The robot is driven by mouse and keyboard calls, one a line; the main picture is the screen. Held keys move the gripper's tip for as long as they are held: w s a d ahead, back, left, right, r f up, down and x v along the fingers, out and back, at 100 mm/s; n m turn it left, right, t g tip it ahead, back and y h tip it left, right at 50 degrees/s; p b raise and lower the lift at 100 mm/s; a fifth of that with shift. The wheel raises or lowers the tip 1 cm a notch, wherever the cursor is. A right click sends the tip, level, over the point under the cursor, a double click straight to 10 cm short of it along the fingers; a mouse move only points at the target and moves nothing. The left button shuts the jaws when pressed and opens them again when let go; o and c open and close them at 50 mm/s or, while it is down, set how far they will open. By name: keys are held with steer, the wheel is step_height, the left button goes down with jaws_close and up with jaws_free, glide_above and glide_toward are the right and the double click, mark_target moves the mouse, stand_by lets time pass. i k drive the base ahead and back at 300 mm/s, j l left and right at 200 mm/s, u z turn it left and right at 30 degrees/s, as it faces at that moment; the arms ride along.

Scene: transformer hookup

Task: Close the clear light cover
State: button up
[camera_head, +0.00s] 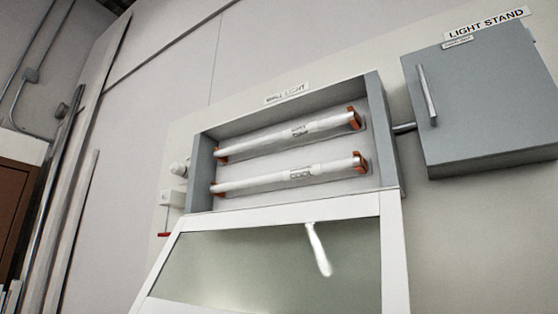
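The clear light cover (393,245) is a white-framed panel with a see-through, greenish pane. It hangs open below the wall light box (376,110), tilted out toward me, its upper edge along the box's lower edge. A white handle (318,250) stands out near the upper middle of the pane. The grey box is open at the front. Two white tubes (290,134) sit in it, one above the other, with orange-brown end holders. The cover's lower edge is cut off by the picture. My gripper is not in view.
A grey cabinet (485,105) labelled LIGHT STAND, with a vertical bar handle (426,95), is shut at the right. A short pipe (404,127) joins it to the light box. Small white fittings (172,198) are on the wall left of the box. Long upright boards (75,180) stand farther left.

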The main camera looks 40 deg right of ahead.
mark_target(386, 205)
steer(key=k+j+z, duration=0.1)
steer(key=k+z, duration=0.15)
steer(key=k, duration=0.2)
steer(key=k+z, duration=0.3)
steer(key=k, duration=0.2)
